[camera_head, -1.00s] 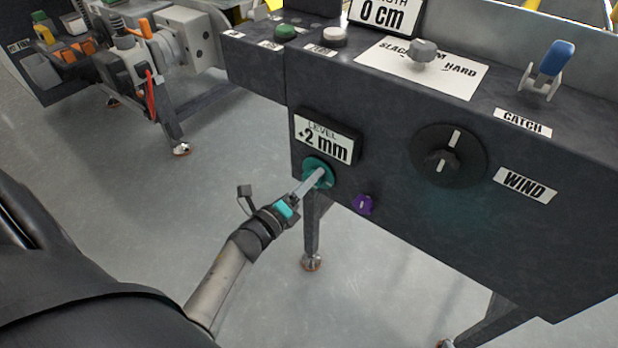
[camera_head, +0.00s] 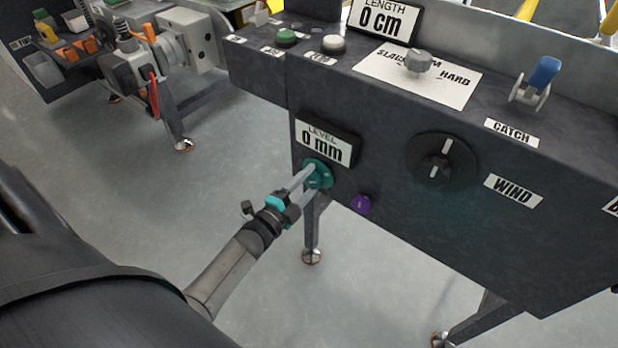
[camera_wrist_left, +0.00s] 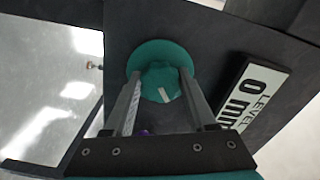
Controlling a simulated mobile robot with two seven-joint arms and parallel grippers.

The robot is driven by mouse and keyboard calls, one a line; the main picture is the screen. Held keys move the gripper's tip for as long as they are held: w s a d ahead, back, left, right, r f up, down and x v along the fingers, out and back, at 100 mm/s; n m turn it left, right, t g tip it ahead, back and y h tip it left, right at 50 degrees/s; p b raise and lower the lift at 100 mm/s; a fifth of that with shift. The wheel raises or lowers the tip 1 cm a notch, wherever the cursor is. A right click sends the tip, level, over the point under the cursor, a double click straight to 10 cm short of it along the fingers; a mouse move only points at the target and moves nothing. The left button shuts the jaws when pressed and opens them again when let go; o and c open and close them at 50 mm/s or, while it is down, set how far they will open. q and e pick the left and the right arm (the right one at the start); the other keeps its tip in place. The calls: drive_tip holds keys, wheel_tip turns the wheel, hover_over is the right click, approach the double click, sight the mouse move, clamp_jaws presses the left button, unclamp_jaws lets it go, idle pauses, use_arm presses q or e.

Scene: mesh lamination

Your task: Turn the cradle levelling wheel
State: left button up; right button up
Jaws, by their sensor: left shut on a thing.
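The teal levelling wheel (camera_head: 319,175) sits on the front of the dark cabinet, just below the level display (camera_head: 324,144), which reads 0 mm. My left gripper (camera_head: 310,172) is shut on the wheel's knob. In the left wrist view the two fingers stand on either side of the teal knob (camera_wrist_left: 160,78), which has a white mark pointing down and slightly right. The level display (camera_wrist_left: 253,97) shows at the right there, turned on its side. My right gripper is not in view.
A purple knob (camera_head: 361,204) is just right of and below the wheel. A black WIND dial (camera_head: 442,160) is further right. The cabinet top holds a grey knob (camera_head: 418,61), a blue-handled catch (camera_head: 537,80) and buttons. Floor in front is clear.

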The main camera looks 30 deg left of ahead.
use_arm(q)
drive_tip(key=shift+n, duration=1.2)
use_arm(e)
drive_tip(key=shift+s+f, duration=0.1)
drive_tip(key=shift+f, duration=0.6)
use_arm(q)
drive_tip(key=shift+p, duration=0.3)
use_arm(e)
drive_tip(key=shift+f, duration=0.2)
use_arm(q)
drive_tip(key=o, duration=1.4)
drive_tip(key=shift+c, duration=0.2)
drive_tip(key=shift+s, duration=0.15)
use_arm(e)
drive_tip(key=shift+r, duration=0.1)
use_arm(q)
drive_tip(key=shift+s, duration=0.25)
drive_tip(key=s+a+p, duration=0.1)
drive_tip(key=s+p, duration=0.3)
drive_tip(key=s, duration=1)
drive_tip(key=shift+s, duration=0.25)
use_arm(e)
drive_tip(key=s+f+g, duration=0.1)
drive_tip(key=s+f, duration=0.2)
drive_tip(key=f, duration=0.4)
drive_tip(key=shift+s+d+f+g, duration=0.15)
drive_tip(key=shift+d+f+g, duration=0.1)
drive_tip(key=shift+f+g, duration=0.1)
use_arm(q)
drive_tip(key=shift+a, duration=0.1)
